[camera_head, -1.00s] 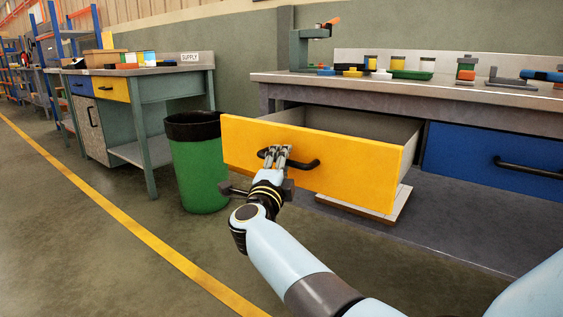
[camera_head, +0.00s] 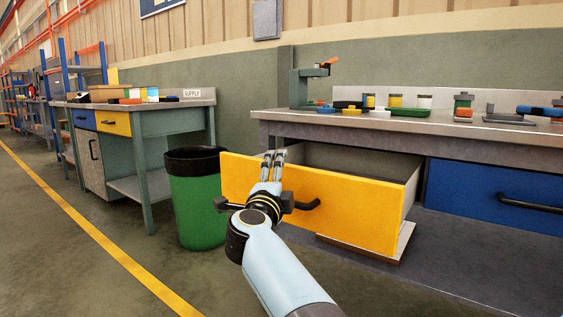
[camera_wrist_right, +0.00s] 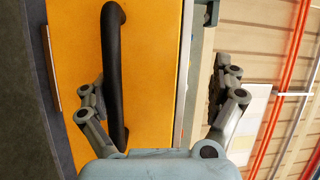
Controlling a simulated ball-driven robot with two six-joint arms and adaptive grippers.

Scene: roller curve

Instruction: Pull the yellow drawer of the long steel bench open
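The yellow drawer (camera_head: 350,208) of the long steel bench (camera_head: 400,136) stands well out, its inside showing behind the front panel. Its black handle (camera_head: 308,204) is partly hidden by my right gripper (camera_head: 272,166), whose fingertips show at the panel's top edge. In the right wrist view, my right gripper (camera_wrist_right: 158,95) is open with its fingers wide apart. The handle (camera_wrist_right: 113,60) runs between them, close to the left finger, and no grip on it shows. The yellow panel (camera_wrist_right: 155,70) lies behind. My left gripper is not in view.
A green bin (camera_head: 197,205) stands just left of the drawer. A blue drawer (camera_head: 480,195) is shut on the right. A supply bench (camera_head: 178,108) stands at the left. Open floor with a yellow line (camera_head: 100,235) lies in front.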

